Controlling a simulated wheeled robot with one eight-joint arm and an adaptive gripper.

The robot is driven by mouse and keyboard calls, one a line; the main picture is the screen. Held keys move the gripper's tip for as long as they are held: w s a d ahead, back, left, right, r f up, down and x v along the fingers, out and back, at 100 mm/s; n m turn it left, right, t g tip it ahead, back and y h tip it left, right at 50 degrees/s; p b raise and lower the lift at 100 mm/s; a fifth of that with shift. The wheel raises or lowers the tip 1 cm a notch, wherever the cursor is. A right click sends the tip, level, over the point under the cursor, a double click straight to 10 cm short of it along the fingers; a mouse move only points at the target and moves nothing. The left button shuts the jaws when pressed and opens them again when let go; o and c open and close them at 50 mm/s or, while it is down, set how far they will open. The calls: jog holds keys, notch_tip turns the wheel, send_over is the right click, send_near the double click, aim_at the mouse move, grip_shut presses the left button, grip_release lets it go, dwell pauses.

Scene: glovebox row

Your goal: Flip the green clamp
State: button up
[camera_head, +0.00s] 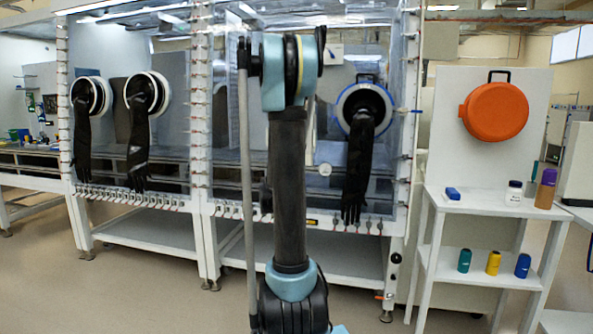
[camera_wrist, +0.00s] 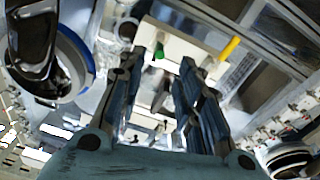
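In the wrist view, a small green piece (camera_wrist: 159,51), which looks like the green clamp's grip, shows at a pale block. It appears between the fingertips of my gripper (camera_wrist: 162,62). The two dark fingers stand apart, and I see nothing held between them. I cannot tell how far the green piece is from the fingertips or which way the clamp is set. In the head view my arm stands in front of the glovebox, and neither my gripper nor the green clamp can be made out.
A yellow handle (camera_wrist: 229,47) sits right of the green piece. Black gloves hang from round ports, one (camera_head: 362,150) right of my arm. A row of clamps (camera_head: 135,197) lines the glovebox's lower edge. A white shelf (camera_head: 480,205) with bottles stands right. Floor is clear at left.

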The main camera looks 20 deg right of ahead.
jog(key=x, duration=0.9)
grip_shut()
